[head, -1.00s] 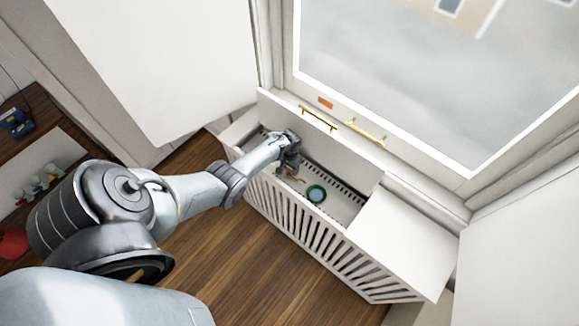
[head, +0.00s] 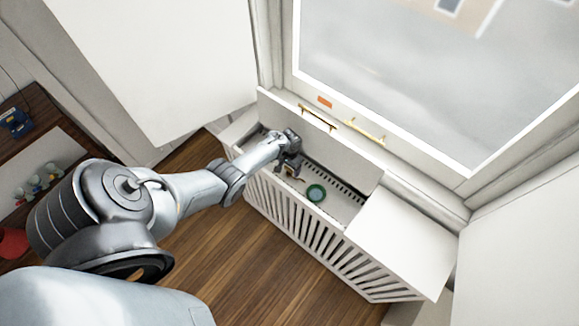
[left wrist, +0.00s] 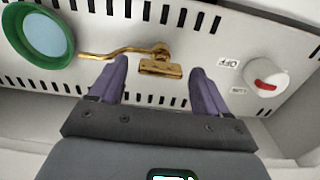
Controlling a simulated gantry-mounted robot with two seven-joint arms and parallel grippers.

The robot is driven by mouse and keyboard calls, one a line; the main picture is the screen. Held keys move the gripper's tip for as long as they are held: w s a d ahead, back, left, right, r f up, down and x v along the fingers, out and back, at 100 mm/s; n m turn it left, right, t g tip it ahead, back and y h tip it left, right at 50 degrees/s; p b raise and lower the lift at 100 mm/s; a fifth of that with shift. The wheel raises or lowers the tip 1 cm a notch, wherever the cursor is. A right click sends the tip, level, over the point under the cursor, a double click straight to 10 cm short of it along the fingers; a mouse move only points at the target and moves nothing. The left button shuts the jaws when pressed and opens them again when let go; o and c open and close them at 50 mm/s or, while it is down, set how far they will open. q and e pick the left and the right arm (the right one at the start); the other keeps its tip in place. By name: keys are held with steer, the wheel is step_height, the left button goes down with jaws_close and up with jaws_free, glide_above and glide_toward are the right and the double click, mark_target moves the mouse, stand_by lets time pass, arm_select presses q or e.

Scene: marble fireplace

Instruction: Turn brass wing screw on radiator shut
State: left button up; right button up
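The brass wing screw (left wrist: 160,66) sits on the white slotted radiator panel (left wrist: 195,47), with a thin brass pipe (left wrist: 110,54) running left from it. My left gripper (left wrist: 160,70) is open, one purple-grey finger on each side of the wing screw in the left wrist view; I cannot tell whether either finger touches it. In the head view my left gripper (head: 291,165) reaches down into the opened radiator box (head: 325,232) and hides most of the screw. My right gripper is not in view.
A white knob (left wrist: 266,80) with a red mark and an "OFF" label is right of the screw. The raised lid (head: 350,165) stands behind, a white side cover (head: 400,240) at right.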

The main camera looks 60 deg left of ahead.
arm_select(q)
step_height(320, 180, up, 11)
steer(key=p, duration=0.5)
steer(key=shift+s, duration=0.1)
stand_by(0.6)
